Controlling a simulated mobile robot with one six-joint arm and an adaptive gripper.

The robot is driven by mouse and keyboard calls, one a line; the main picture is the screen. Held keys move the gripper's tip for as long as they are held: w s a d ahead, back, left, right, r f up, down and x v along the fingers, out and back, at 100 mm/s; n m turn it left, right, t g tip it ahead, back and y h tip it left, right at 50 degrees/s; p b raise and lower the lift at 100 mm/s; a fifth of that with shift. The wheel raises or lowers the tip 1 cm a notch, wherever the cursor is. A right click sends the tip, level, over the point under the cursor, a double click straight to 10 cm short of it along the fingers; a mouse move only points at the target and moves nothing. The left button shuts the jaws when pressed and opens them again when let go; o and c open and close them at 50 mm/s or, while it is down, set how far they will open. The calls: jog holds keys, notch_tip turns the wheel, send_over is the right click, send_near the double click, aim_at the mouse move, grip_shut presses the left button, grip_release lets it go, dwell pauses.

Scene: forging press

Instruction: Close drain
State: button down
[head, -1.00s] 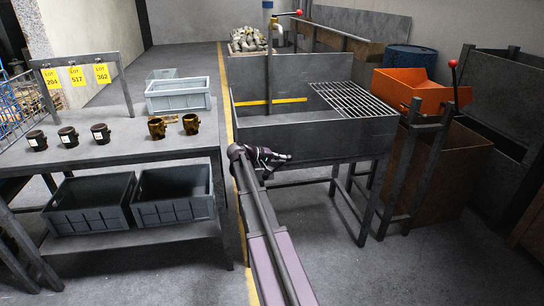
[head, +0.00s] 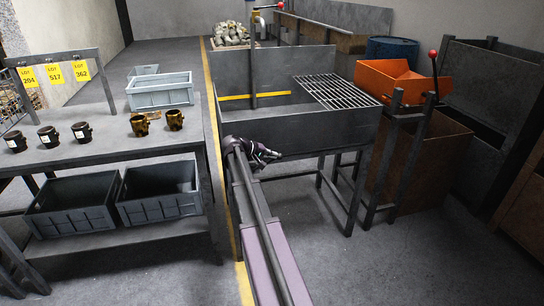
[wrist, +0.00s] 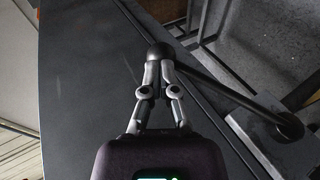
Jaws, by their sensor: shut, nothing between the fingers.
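The steel sink (head: 320,138) stands right of centre in the head view, with a wire grate (head: 336,92) over its right side. My gripper (head: 272,154) is low at the sink's front face. In the wrist view my gripper (wrist: 160,68) has its fingertips together, right at a black ball knob (wrist: 158,50). The knob sits on a dark rod (wrist: 225,88) that runs right to a round pivot (wrist: 287,127). The fingertips look to be touching or just short of the knob; I cannot tell which. The drain opening is hidden.
A workbench (head: 100,160) with mugs and grey crates is at left.

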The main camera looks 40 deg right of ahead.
jog(key=shift+d, duration=0.15)
jog(key=shift+r, duration=0.15)
jog(key=r+p+v, duration=0.1)
jog(key=p+v, duration=0.6)
jog(key=v, duration=0.7)
jog(key=shift+d+p, duration=0.15)
jog(key=shift+p, duration=0.25)
jog(key=shift+s, duration=0.1)
